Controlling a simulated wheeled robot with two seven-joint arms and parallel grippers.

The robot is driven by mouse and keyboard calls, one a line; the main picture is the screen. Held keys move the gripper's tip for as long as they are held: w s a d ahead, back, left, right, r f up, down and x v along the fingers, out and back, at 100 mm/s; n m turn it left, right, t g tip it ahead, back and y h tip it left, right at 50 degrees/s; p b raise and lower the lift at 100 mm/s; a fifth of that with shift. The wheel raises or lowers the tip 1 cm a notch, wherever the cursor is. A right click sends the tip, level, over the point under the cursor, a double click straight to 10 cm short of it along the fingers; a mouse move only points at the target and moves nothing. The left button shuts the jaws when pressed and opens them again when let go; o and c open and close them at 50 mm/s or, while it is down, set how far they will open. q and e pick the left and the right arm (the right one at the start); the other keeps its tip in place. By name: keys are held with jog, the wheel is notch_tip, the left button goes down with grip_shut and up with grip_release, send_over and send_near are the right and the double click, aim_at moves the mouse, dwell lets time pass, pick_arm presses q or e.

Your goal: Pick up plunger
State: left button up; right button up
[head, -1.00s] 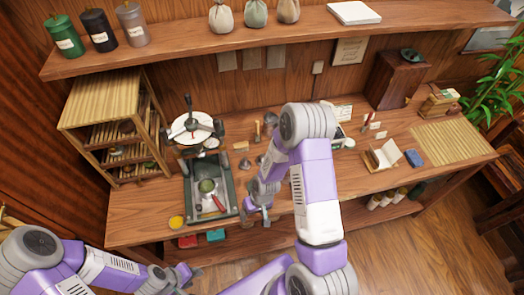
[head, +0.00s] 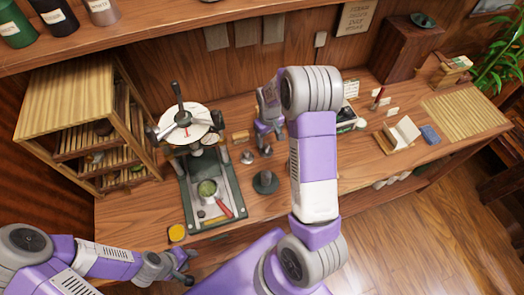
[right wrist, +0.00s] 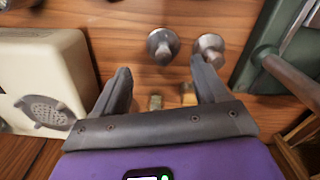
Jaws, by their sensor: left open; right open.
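Two small metal knobbed pieces stand on the table right of the press; the nearer one (head: 247,157) and the other (head: 266,150) could each be the plunger, which I cannot tell for sure. In the right wrist view they show as round grey knobs, one left (right wrist: 163,45) and one right (right wrist: 209,47), ahead of the open fingers. A dark round-based piece (head: 265,182) stands nearer the front. My right gripper (head: 268,127) is open and empty, over the table behind them. My left gripper (head: 186,272) is open and empty off the table's front edge.
The green press (head: 218,217) stands left, with a red-handled tool on its base. A slatted rack (head: 65,92) is further left. A wooden block (head: 240,137) lies beside the press. A cream box (right wrist: 45,75) lies left of my right gripper.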

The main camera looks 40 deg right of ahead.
aim_at(266, 145)
jog(key=shift+w+f, duration=0.4)
jog(key=shift+f, duration=0.6)
jog(key=f, duration=0.6)
jog(key=shift+s+a+f, duration=0.1)
jog(key=shift+a+f, duration=0.1)
jog(key=c, duration=0.9)
jog(key=shift+r, duration=0.1)
